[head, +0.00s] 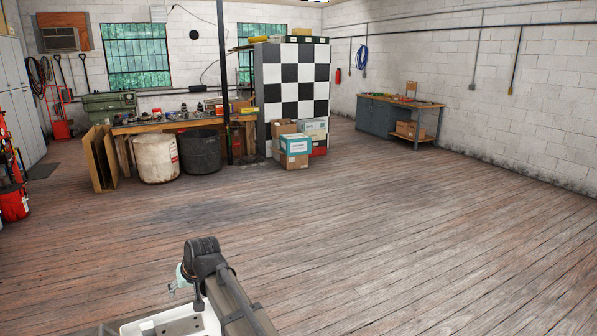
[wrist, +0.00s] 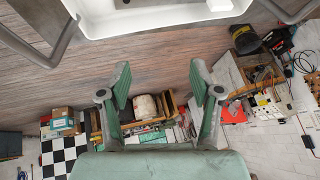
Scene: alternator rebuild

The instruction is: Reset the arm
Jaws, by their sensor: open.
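My gripper (wrist: 159,80) shows in the wrist view with its two green-padded fingers spread wide apart. Nothing is between the fingers. In the head view my arm is folded at the bottom, left of centre. Only a small pale green piece shows there beside the dark arm joint, and the fingertips cannot be made out. The wrist view shows the room upside down behind the fingers.
Bare wooden floor (head: 350,230) lies ahead. At the back are a workbench (head: 180,124), a white barrel (head: 156,158), a black bin (head: 200,151), a checkered cabinet (head: 292,85) and stacked boxes (head: 294,144). A blue-grey bench (head: 382,116) stands at the right wall.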

